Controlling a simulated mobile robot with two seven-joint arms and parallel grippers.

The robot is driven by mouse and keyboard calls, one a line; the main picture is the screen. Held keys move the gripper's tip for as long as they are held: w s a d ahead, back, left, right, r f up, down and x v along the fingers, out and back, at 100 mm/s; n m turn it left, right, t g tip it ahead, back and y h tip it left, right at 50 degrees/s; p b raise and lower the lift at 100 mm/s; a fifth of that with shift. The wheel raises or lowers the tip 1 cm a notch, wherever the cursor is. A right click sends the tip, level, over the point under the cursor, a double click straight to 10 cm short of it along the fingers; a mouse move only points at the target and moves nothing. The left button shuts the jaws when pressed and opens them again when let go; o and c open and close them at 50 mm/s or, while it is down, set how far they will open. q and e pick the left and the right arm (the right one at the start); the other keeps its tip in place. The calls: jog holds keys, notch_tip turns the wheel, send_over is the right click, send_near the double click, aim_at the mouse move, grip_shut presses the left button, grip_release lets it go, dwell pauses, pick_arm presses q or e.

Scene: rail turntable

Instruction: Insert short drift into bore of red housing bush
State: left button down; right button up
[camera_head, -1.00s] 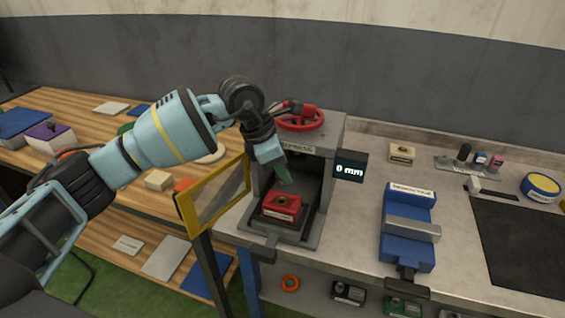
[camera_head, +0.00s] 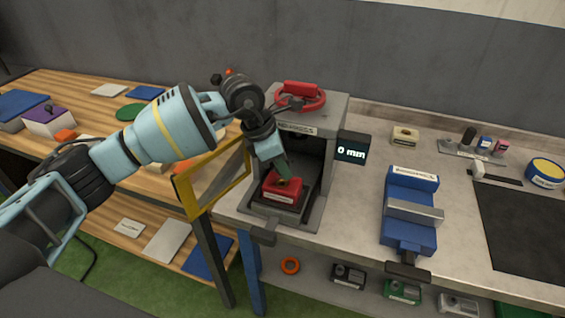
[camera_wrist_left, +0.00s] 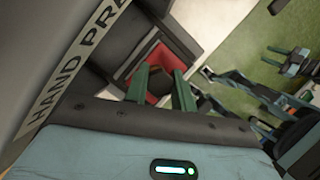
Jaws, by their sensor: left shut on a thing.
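The red housing (camera_head: 284,188) sits on the bed of the hand press (camera_head: 322,105), below its frame. Its red top also shows in the wrist view (camera_wrist_left: 152,62), around a dark middle. My left gripper (camera_head: 286,174) reaches in from the left with its green fingers pointing down, right over the top of the housing. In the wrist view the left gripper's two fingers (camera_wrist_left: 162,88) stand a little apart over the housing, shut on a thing. The short drift cannot be made out clearly between them. The bore is mostly hidden by the fingers. My right gripper is not in view.
The yellow-framed guard (camera_head: 188,197) stands open at the press's left, close under my left arm. The press's red handwheel (camera_head: 300,99) is just behind the wrist. A display (camera_head: 352,149) reads 0 mm. A blue vise (camera_head: 410,228) stands to the right on the bench.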

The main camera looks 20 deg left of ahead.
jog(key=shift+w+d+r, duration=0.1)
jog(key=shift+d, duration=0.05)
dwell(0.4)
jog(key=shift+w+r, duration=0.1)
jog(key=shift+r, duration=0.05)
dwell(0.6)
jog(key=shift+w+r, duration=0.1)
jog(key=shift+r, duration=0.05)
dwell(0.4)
pick_arm(q)
jog(key=shift+f, duration=0.15)
jog(key=shift+f, duration=1)
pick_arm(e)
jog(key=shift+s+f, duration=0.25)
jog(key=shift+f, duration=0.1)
pick_arm(q)
jog(key=shift+f, duration=0.4)
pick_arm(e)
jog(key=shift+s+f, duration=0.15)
pick_arm(q)
jog(key=shift+r, duration=0.15)
